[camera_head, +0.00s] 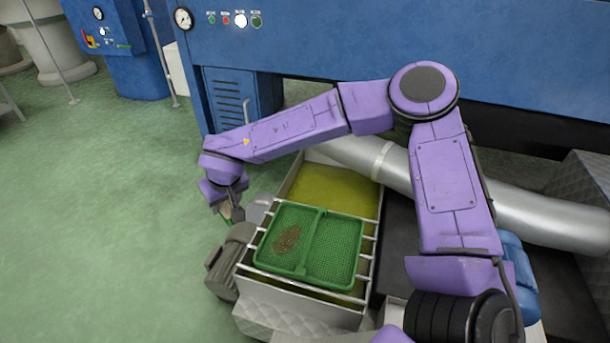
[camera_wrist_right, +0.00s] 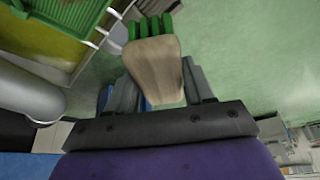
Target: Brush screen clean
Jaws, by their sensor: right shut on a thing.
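The green screen (camera_head: 335,245) is a shallow two-part mesh tray. It lies across white bars over an open metal tank (camera_head: 300,305). A brown patch of residue (camera_head: 287,239) sits on its left part; the right part looks bare. My right gripper (camera_head: 232,208) is left of the tank, beside the screen and clear of it. In the right wrist view it is shut on a brush (camera_wrist_right: 153,65) with a pale wooden block and green bristles (camera_wrist_right: 150,27). In the head view the brush is mostly hidden. My left gripper is out of view.
Yellow-green liquid (camera_head: 335,190) fills the tank. A grey motor (camera_head: 232,262) stands at its left side. A thick silver pipe (camera_head: 530,215) runs behind and right. A large blue machine (camera_head: 380,50) borders the back. Green floor (camera_head: 100,220) at left is clear.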

